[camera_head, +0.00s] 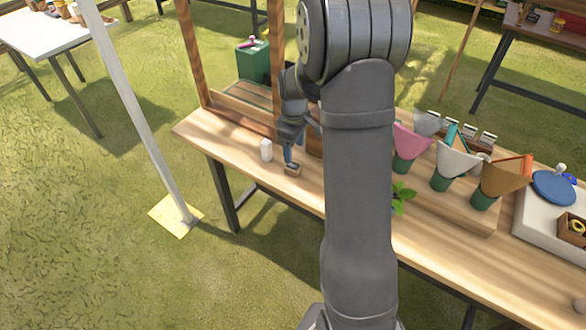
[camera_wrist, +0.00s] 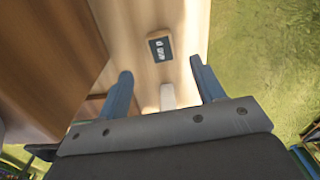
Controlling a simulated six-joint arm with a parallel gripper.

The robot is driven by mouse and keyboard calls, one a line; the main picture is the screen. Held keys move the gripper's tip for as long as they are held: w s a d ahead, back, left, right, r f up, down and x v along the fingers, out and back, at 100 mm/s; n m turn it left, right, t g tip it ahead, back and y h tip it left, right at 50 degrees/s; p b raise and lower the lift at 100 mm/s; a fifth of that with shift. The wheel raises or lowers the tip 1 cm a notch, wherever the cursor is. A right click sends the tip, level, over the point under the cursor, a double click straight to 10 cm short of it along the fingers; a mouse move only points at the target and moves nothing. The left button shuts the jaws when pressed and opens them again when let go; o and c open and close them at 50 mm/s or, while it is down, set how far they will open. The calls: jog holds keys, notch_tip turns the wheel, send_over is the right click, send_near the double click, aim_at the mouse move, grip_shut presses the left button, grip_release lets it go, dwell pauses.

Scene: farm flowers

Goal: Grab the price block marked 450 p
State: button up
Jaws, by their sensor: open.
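A small wooden block with a dark label (camera_head: 293,171) sits on the wooden table near its front edge. In the wrist view the block (camera_wrist: 160,48) lies just beyond my fingertips, and the white marks on its label are too small to read. My gripper (camera_head: 289,160) points down close to the block and partly overlaps it in the head view. In the wrist view my gripper (camera_wrist: 161,69) is open, its two blue fingers apart with nothing gripped. The block lies ahead of the gap between them.
A small white object (camera_head: 266,150) stands left of the block; a white thing (camera_wrist: 167,96) shows between my fingers. Pink (camera_head: 408,140), white (camera_head: 457,163) and orange (camera_head: 503,176) wrapped cones stand right of my arm, near a green plant (camera_head: 401,196). A wooden post (camera_head: 276,55) rises behind.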

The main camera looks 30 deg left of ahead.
aim_at(293, 166)
notch_tip(293, 166, down, 8)
jog(key=shift+s+a+r, duration=0.1)
jog(key=c, duration=1.1)
jog(key=shift+o, duration=0.2)
